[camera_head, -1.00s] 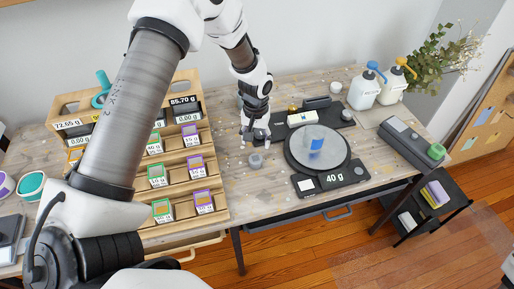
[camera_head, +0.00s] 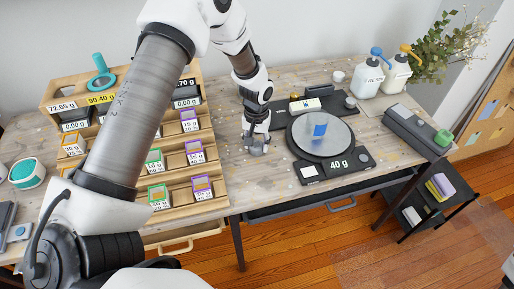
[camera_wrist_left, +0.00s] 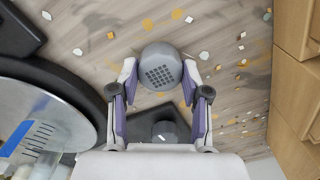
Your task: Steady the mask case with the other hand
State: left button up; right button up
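My left gripper (camera_head: 257,146) points down over the table, left of the round scale (camera_head: 345,165). Its fingers stand on both sides of a small grey round piece (camera_head: 257,151) that rests on the table. In the left wrist view this piece (camera_wrist_left: 160,66) shows a dotted top between the fingertips (camera_wrist_left: 160,80). The fingertips are at or very near its sides; I cannot tell whether they press on it. No thing is clearly recognisable as the mask case. My right gripper is not in view.
A wooden rack (camera_head: 215,187) with several labelled cups stands to the left. A blue item (camera_head: 320,130) is on the scale. A long grey device (camera_head: 410,125) and two pump bottles (camera_head: 366,88) are at the right. A small dark knobbed thing (camera_wrist_left: 164,132) shows near the gripper.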

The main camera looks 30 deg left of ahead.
aim_at(256, 145)
pick_arm(q)
jog(key=shift+r+p, duration=2.35)
jog(key=shift+r, duration=0.3)
jog(key=shift+f, duration=0.1)
